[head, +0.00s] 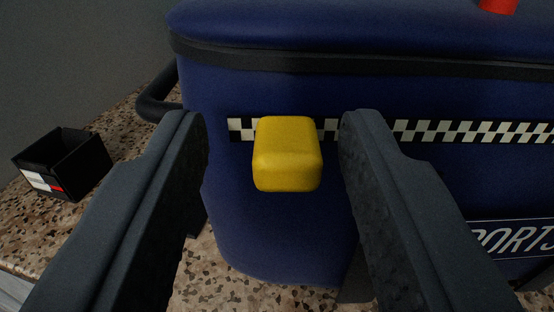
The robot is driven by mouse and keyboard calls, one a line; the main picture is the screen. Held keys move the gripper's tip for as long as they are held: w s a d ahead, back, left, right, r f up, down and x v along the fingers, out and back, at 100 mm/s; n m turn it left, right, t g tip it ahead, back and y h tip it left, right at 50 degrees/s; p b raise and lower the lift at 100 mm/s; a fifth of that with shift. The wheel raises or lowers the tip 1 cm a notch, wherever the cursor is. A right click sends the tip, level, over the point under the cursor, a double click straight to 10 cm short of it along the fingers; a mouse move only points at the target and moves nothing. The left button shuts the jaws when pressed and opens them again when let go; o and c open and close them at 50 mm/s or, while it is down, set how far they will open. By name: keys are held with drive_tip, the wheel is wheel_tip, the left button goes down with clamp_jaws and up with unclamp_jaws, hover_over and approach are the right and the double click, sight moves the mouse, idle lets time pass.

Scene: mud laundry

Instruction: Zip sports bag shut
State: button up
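The dark blue sports bag (300,92) fills the middle and right of the head view. It has a black band (300,62) below its lid, a checkered strip (425,132) and a partly cut-off "PORTS" label (515,240). A yellow rounded block (287,153) shows at the bag's front, over the left part of the strip; I cannot tell if it is fixed to the bag. My gripper (273,125) is open, its fingers on either side of the yellow block with gaps on both sides. A red piece (498,5) shows on the bag's top, cut off by the frame edge.
A small black open box (75,165) stands on the speckled counter (25,225) at left. A black curved handle (155,100) sticks out from the bag's left side. A grey wall (75,55) is behind. Some counter between box and bag is bare.

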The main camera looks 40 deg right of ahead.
drive_tip(key=shift+s, duration=0.1)
drive_tip(key=b+v, duration=0.1)
drive_tip(key=v, duration=1.2)
drive_tip(key=shift+s+a, duration=0.2)
drive_tip(key=shift+a, duration=0.05)
drive_tip(key=w+a+r+t+y+b, duration=0.25)
drive_tip(key=w+r+y, duration=0.3)
drive_tip(key=r, duration=0.65)
wheel_tip(320, 180, up, 16)
drive_tip(key=s+a+n+y, duration=0.2)
drive_tip(key=a+n+y, duration=0.1)
drive_tip(key=y, duration=0.2)
drive_tip(key=s+d+r+n+g+b, duration=0.1)
drive_tip(key=s+d+r, duration=0.3)
drive_tip(key=s+r, duration=0.4)
drive_tip(key=s+d+r+n+b, duration=0.1)
drive_tip(key=s+d+r+n, duration=0.2)
drive_tip(key=s+r, duration=0.6)
drive_tip(key=s, duration=0.6)
drive_tip(key=shift+d+r+g, duration=0.2)
drive_tip(key=shift+d+g, duration=0.15)
